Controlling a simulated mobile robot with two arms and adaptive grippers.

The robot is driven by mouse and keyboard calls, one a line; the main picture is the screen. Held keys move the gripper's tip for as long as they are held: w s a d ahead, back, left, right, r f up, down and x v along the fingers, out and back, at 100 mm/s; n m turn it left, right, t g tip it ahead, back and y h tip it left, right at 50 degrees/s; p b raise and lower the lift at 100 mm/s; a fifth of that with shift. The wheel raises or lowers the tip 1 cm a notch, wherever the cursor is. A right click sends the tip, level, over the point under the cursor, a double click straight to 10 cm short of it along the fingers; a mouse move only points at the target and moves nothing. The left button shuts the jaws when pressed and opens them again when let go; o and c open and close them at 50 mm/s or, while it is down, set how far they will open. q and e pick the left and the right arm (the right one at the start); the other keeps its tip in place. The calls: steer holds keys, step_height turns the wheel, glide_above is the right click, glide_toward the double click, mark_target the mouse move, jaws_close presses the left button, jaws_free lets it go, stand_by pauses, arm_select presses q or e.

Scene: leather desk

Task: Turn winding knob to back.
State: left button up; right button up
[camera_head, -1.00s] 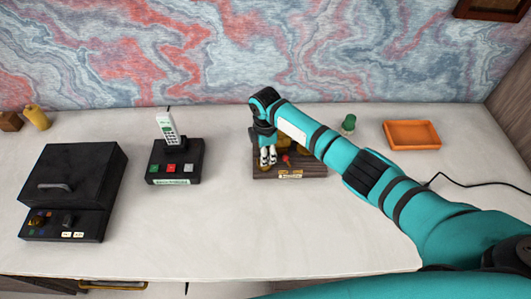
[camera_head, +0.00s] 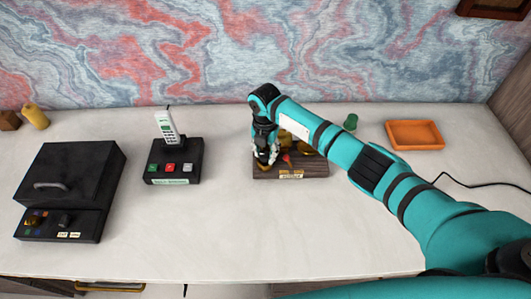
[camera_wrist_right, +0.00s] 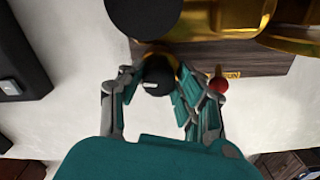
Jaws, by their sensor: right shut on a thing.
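The winding knob (camera_wrist_right: 157,76) is a dark round knob with a small white mark, seen in the right wrist view at the front of a device with a dark wooden base (camera_head: 290,171). My right gripper (camera_wrist_right: 158,94) has its fingers on both sides of the knob and is shut on it. In the head view my right gripper (camera_head: 265,158) points down at the left part of the base and hides the knob. A red-tipped part (camera_wrist_right: 217,83) of the device is just right of the fingers. Brass parts (camera_wrist_right: 220,15) rise behind. My left gripper is not in view.
A black telephone base with a white handset (camera_head: 174,160) stands left of the device, and a black box with a handle (camera_head: 70,175) is further left. A green object (camera_head: 350,122) and an orange tray (camera_head: 414,135) are to the right. The front desk is clear.

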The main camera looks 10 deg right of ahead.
mark_target(264, 153)
steer(key=n+b, duration=0.1)
steer(key=n, duration=0.3)
steer(key=shift+w+a+n, duration=0.1)
steer(key=shift+n, duration=0.2)
steer(key=shift+r+n+b, duration=0.1)
steer(key=shift+n+b, duration=0.55)
steer(key=shift+n, duration=1.15)
steer(key=o, duration=1.2)
steer(key=shift+c, duration=0.2)
steer(key=shift+r, duration=0.15)
steer(key=shift+a+r, duration=0.1)
steer(key=shift+r, duration=3.75)
